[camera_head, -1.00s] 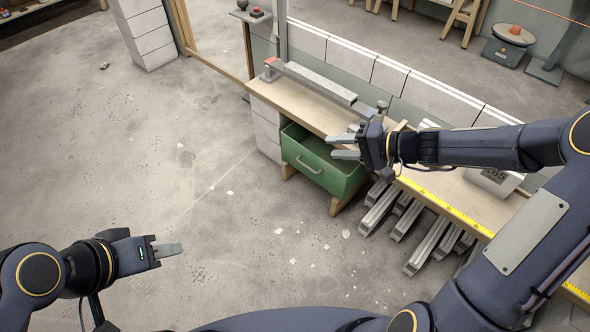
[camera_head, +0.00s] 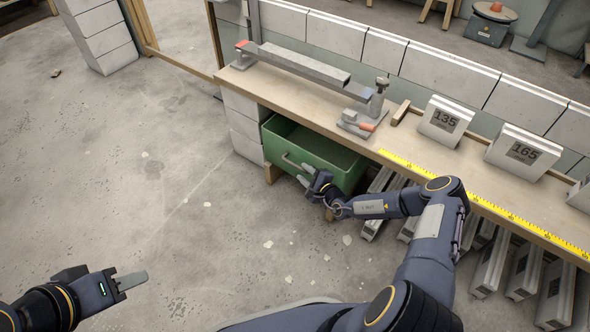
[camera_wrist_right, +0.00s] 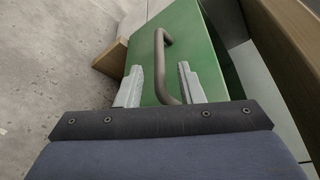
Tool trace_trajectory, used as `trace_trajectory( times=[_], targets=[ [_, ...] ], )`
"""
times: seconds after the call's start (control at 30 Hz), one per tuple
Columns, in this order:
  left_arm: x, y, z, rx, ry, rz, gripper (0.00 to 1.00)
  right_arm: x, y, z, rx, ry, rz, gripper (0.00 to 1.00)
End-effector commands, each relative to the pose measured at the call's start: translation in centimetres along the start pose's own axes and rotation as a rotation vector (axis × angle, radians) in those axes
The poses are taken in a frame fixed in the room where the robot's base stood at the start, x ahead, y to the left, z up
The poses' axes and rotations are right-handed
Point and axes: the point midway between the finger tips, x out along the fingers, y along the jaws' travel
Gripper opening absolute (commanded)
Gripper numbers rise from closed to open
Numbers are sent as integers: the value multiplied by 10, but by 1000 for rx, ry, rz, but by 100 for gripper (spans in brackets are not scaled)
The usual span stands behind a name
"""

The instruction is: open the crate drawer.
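The green crate drawer (camera_head: 335,176) sits under the workbench in the head view, with its open top and part of its inside showing. Its bar handle (camera_head: 293,162) is on the front face. My right gripper (camera_head: 307,175) is at that front, near the handle. In the right wrist view, the gripper's two fingers (camera_wrist_right: 160,85) are apart, with the curved grey handle (camera_wrist_right: 161,62) between them and gaps at its sides. The green front (camera_wrist_right: 147,55) lies beyond. My left gripper (camera_head: 132,281) is over the floor at lower left, far from the drawer; its finger spacing is unclear.
The wooden workbench (camera_head: 290,98) runs above the drawer, carrying a long metal bar (camera_head: 300,63), a yellow measuring strip (camera_head: 480,203) and number blocks (camera_head: 445,121). Grey channel pieces (camera_head: 490,262) lie below at right. The floor (camera_head: 130,190) left of the drawer is clear.

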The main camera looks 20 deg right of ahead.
Motion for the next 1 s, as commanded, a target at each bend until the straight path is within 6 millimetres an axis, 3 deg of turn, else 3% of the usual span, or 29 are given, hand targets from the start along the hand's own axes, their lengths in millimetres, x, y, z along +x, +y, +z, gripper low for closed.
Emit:
trace_trajectory(
  times=[0.1,0.3,0.67,0.9,1.0],
  targets=[
    [14,-6,7,0,0,0,36,22,4,-2,-1,-2,-1,34],
    [23,-11,12,0,0,0,36,45,2,-1,-2,-3,0,34],
    [24,-11,12,0,0,0,36,50,0,1,-1,-2,1,34],
    [24,-11,12,0,0,0,36,50,0,1,-1,-2,1,3],
    [24,-11,12,0,0,0,36,50,0,1,-1,-2,1,0]
  ],
)
